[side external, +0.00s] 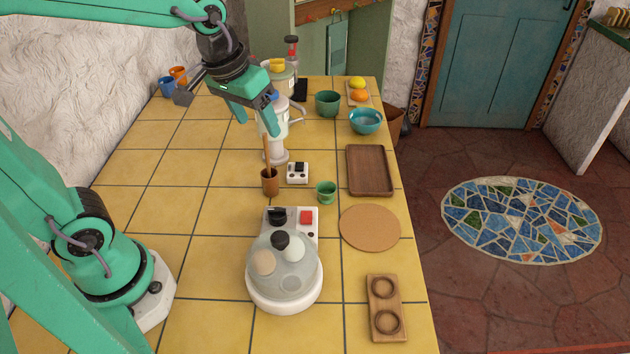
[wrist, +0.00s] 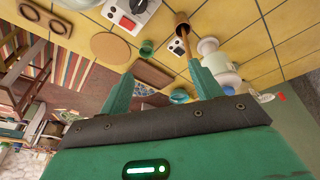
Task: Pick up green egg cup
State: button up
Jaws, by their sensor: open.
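The small green egg cup (side external: 326,192) stands upright on the yellow tiled counter, between the egg cooker and the brown tray. In the wrist view the egg cup (wrist: 147,47) shows small, beyond the space between my fingers. My gripper (side external: 256,120) is open and empty, raised above the counter near the white blender-like appliance, behind and left of the egg cup in the side view. Its two green fingers (wrist: 160,70) are spread apart in the wrist view. Nothing covers the egg cup in the side view.
The egg cooker (side external: 284,297), cork mat (side external: 370,227), brown tray (side external: 370,170), small white device (side external: 298,172) and brown cup with a wooden utensil (side external: 270,182) surround the egg cup. The tall white appliance (side external: 275,148) stands behind.

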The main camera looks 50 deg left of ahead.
jog(key=w+d+f+n+g, duration=0.1)
jog(key=w+d+f+g, duration=0.15)
jog(key=w+f, duration=0.45)
jog(key=n, duration=0.2)
send_near(326, 189)
jog(key=shift+d+f+g, duration=0.4)
jog(key=shift+d+g, duration=0.05)
jog(key=shift+d, duration=0.25)
jog(key=shift+s+f, duration=0.15)
jog(key=shift+f, duration=3.7)
jog(key=c, duration=1)
